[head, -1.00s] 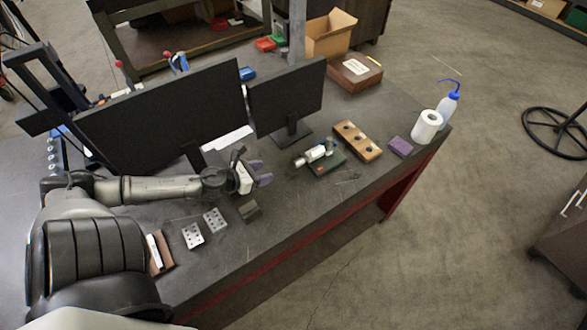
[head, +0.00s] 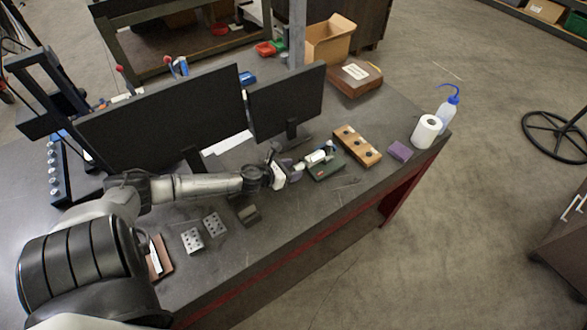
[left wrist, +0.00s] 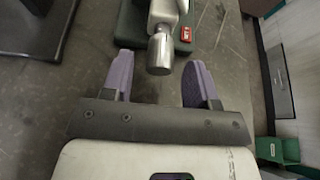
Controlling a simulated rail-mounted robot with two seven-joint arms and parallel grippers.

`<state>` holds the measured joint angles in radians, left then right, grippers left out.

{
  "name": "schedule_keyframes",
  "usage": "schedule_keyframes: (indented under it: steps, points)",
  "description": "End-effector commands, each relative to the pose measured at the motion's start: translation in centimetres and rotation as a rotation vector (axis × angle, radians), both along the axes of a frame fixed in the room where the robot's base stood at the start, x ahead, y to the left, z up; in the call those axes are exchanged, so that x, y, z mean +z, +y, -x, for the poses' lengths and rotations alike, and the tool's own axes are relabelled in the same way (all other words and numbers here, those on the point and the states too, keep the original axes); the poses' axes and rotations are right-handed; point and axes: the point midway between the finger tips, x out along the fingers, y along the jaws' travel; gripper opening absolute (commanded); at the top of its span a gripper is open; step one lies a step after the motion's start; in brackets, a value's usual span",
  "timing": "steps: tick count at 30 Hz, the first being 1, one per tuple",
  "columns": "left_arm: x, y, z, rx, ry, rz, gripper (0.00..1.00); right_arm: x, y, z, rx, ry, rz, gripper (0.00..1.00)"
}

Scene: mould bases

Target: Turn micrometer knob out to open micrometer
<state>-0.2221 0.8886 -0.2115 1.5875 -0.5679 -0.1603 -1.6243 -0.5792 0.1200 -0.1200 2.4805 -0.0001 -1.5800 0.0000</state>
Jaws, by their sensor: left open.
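The micrometer (head: 317,156) lies on a dark green base (head: 328,168) on the bench, white and silver in the head view. In the left wrist view its silver knob (left wrist: 160,55) points toward my left gripper, with the green base (left wrist: 133,24) behind it. My left gripper (head: 295,168) is just left of the micrometer. Its purple fingers are open in the left wrist view (left wrist: 160,82), one on each side of the knob's end, with clear gaps on both sides. My right gripper is not in view.
A wooden block with holes (head: 357,146) stands right of the base. Two monitors (head: 165,125) stand behind my arm. Perforated metal blocks (head: 192,240) and a dark block (head: 249,215) lie in front. A paper roll (head: 426,132) and a purple sponge (head: 399,151) are farther right.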

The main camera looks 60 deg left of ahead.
Motion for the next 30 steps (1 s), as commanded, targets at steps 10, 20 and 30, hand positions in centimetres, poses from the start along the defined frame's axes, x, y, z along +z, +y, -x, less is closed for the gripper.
schedule_keyframes:
  steps: [10,20,30]
  points:
    - [-0.32,-0.02,-0.88,-0.001,0.000,-0.001,0.54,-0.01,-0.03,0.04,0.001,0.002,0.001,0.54]
    - [-0.32,-0.01,-0.86,-0.001,0.000,-0.001,0.42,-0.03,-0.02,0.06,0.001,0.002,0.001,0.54]
    - [-0.32,-0.02,-0.85,-0.001,0.000,-0.001,0.10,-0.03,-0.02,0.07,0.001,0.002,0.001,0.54]
